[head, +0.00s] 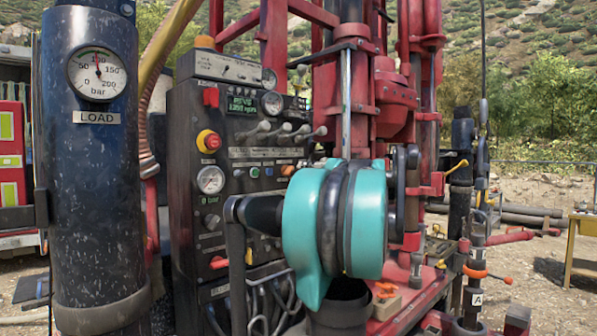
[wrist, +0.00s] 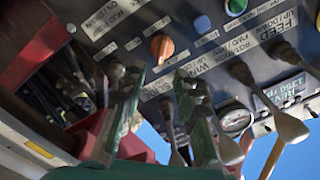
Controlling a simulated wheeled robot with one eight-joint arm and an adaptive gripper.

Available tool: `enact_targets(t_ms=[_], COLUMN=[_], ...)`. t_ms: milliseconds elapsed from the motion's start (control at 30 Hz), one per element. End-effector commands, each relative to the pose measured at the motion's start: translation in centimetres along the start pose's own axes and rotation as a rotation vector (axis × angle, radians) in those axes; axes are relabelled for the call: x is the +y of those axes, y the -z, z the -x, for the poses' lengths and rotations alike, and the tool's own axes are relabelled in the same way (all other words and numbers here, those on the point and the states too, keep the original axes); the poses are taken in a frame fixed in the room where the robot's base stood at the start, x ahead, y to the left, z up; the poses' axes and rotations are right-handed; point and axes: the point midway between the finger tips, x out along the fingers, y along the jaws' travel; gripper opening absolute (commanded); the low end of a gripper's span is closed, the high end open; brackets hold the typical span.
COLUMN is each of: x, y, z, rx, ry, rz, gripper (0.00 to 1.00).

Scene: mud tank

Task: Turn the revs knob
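An orange knob (wrist: 162,48) sits on the dark control panel in the wrist view, with a light pointer mark on its face. It also shows in the head view (head: 288,170), beside my arm. I cannot read a label that names it as the revs knob. A green display (head: 241,104) on the panel reads REVS with a number in rpm. My gripper (wrist: 161,78) shows two green fingers spread apart with nothing between them. Their tips point toward the orange knob and look short of it. In the head view my teal arm hides the gripper.
Several levers with pale paddle ends (wrist: 290,128) hang close to the right finger in the wrist view. A blue button (wrist: 202,25) sits near the knob. In the head view a red emergency button (head: 208,141) is on the panel, and a thick black LOAD cylinder (head: 95,200) stands left.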

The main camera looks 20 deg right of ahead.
Motion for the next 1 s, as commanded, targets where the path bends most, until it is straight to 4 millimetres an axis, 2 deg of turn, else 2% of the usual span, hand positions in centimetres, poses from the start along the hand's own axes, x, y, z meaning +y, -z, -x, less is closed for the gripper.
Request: enact_targets(t_ms=[100, 300, 1000], x=[0.1, 0.0, 0.0], y=[0.1, 0.0, 0.0], z=[2.3, 4.3, 4.8], rx=[0.002, 0.001, 0.000], ry=[-0.002, -0.001, 0.000], rz=[0.000, 0.000, 0.000], gripper=[0.30, 0.30, 0.30])
